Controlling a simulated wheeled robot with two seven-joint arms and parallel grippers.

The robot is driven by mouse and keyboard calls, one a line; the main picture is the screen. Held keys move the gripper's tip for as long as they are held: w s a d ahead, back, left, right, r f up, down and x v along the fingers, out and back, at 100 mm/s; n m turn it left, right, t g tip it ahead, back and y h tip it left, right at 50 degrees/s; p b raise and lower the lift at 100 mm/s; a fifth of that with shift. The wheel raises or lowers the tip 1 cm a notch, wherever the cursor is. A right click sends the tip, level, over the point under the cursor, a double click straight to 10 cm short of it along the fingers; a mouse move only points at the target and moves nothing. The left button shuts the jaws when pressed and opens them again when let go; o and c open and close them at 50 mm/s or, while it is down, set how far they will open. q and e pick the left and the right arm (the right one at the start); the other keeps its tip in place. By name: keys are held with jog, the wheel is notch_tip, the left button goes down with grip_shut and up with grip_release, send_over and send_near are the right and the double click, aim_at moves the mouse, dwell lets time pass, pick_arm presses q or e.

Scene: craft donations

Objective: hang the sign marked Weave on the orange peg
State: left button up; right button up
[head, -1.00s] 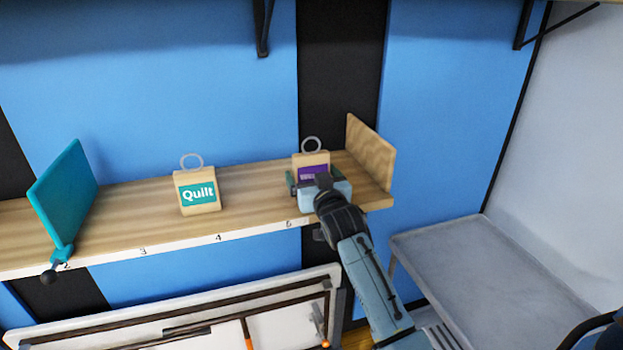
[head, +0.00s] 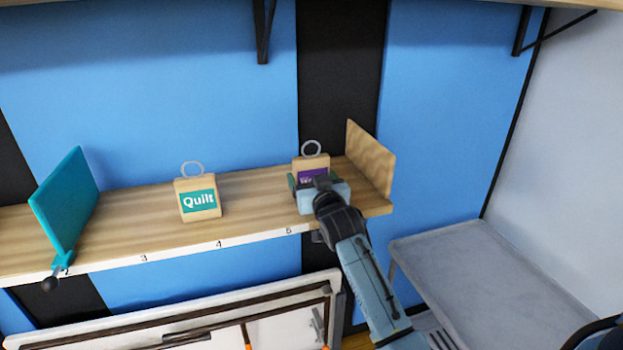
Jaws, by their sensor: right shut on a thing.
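A wooden sign (head: 311,163) with a purple label and a grey ring on top stands upright near the right end of the shelf. Only the first letters of its label show, seemingly "We"; the rest is behind my gripper. My right gripper (head: 313,182) comes from the front and is shut on this sign, which seems still at shelf height. Two small orange bits show at the bottom edge, one left (head: 247,346) and one right (head: 325,347), on the white board below; I cannot tell whether either is the orange peg. My left gripper is not in view.
The wooden shelf (head: 255,205) also holds a sign marked Quilt (head: 198,200) left of the held one. A teal divider (head: 66,205) stands at left, a wooden end panel (head: 371,160) close at right. A grey table (head: 490,275) is lower right.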

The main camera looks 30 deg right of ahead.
jog(key=shift+r+p, duration=1.05)
jog(key=shift+r, duration=0.15)
jog(key=shift+s+a+p, duration=0.15)
jog(key=shift+s+p, duration=0.3)
jog(key=p+v, duration=0.6)
jog(key=v, duration=0.9)
jog(key=shift+f, duration=0.2)
jog(key=s+a+f+n+y+b, duration=0.2)
jog(key=s+a+f+y+b, duration=0.2)
jog(key=a+f+b, duration=0.7)
notch_tip(320, 180, down, 3)
jog(key=b, duration=0.7)
jog(key=shift+a+n+t, duration=0.25)
jog(key=shift+n+t, duration=0.05)
jog(key=shift+n, duration=0.1)
